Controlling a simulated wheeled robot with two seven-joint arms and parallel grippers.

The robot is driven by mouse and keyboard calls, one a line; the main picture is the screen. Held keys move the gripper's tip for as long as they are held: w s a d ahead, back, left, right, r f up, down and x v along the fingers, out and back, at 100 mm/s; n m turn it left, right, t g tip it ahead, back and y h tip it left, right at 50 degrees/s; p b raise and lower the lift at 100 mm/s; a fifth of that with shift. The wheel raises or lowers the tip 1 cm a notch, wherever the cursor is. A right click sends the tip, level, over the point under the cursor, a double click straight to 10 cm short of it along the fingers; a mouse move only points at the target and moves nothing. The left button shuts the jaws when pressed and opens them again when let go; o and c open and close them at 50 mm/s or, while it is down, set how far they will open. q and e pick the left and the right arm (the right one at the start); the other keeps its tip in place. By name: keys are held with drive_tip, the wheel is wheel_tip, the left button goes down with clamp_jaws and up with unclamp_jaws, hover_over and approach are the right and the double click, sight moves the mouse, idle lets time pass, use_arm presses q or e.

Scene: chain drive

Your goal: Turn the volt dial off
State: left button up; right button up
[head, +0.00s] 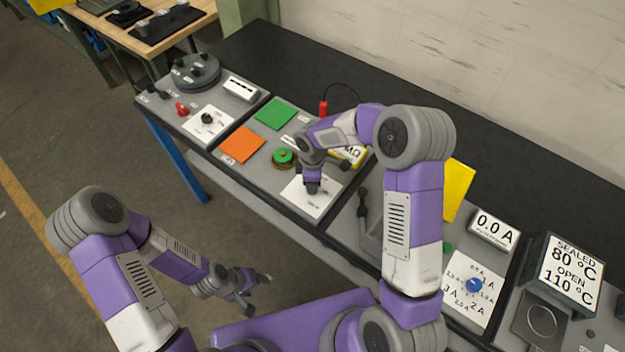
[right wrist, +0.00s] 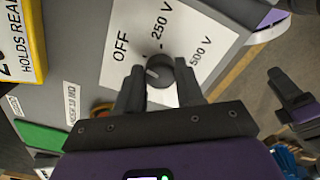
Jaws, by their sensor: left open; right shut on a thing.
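The volt dial (right wrist: 160,72) is a dark round knob on a white card (right wrist: 190,28) marked OFF, 250 V and 500 V, in the right wrist view. A pale mark shows on the knob's left side; which label it points at exactly is hard to tell. My right gripper (right wrist: 159,80) is shut on the knob, one finger on each side. In the head view my right gripper (head: 312,186) is over the white card (head: 300,203) and hides the dial. My left gripper (head: 258,294) is open and empty, off the bench's front edge, away from the dial.
A green square (head: 274,114), an orange square (head: 243,145) and a green-topped round button (head: 283,157) lie left of the dial. A red probe (head: 323,108) stands behind. An ampere dial (head: 474,285) and a temperature display (head: 570,270) are to the right.

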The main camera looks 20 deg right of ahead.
drive_tip(key=shift+w+n, duration=0.1)
drive_tip(key=shift+n, duration=1)
drive_tip(key=o, duration=1)
drive_tip(key=shift+o, duration=0.2)
wheel_tip(320, 180, up, 8)
drive_tip(key=shift+f+p, duration=0.15)
drive_tip(key=shift+p, duration=0.45)
